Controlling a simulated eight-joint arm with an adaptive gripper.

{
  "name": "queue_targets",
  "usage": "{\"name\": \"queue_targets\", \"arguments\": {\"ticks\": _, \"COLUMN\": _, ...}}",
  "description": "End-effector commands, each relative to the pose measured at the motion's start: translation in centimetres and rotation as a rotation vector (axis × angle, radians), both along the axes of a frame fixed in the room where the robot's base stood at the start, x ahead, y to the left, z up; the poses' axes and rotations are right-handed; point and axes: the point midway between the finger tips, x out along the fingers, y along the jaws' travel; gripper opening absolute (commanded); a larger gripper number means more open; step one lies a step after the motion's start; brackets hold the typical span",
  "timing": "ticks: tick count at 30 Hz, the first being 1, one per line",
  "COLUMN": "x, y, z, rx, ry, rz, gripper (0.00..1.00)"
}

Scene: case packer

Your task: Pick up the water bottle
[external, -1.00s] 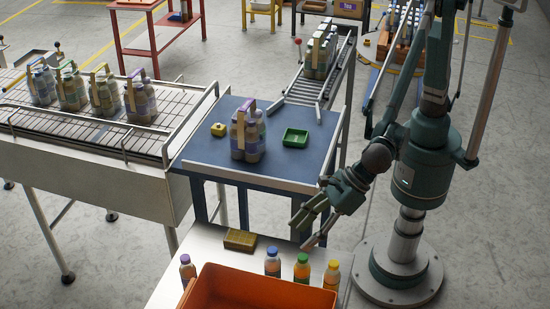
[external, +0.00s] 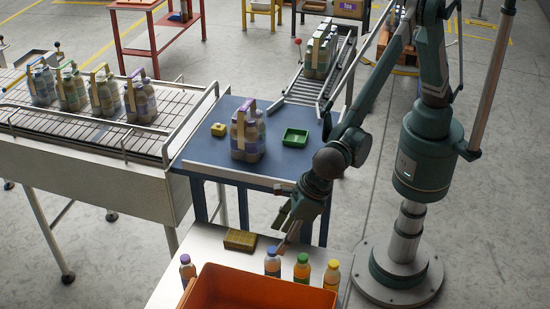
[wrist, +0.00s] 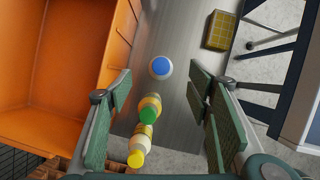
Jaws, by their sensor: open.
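A blue-capped bottle (external: 272,263) stands upright on the pale front table; its blue cap (wrist: 160,67) shows from above in the wrist view. To its right stand a green-capped bottle (external: 302,270) and a yellow-capped bottle (external: 331,277); they also show in the wrist view, green (wrist: 148,108) and yellow (wrist: 139,146). A purple-capped bottle (external: 187,269) stands farther left. No label is readable to mark the water bottle. My gripper (external: 280,236) is open and empty above the blue-capped bottle. In the wrist view, the blue cap lies ahead, between the lines of the fingers (wrist: 158,85).
An orange bin (external: 262,292) stands close beside the bottles. A yellow-brown block (external: 240,240) lies behind them. The blue table (external: 205,160) holds a bottle pack (external: 247,138), a green tray (external: 295,138) and a small yellow block (external: 218,130).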

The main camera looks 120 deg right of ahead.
Motion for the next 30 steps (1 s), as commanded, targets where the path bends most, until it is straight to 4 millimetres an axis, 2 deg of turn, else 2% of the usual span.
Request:
{"name": "queue_targets", "arguments": {"ticks": 12, "x": 0.0, "y": 0.0, "z": -7.3, "rx": -0.001, "ry": -0.001, "rz": 0.000, "gripper": 0.50}}
{"name": "queue_targets", "arguments": {"ticks": 15, "x": 0.0, "y": 0.0, "z": -8.3, "rx": 0.000, "ry": -0.001, "rz": 0.000, "gripper": 0.50}}
{"name": "queue_targets", "arguments": {"ticks": 30, "x": 0.2, "y": -0.1, "z": -9.0, "rx": 0.000, "ry": -0.001, "rz": 0.000, "gripper": 0.50}}
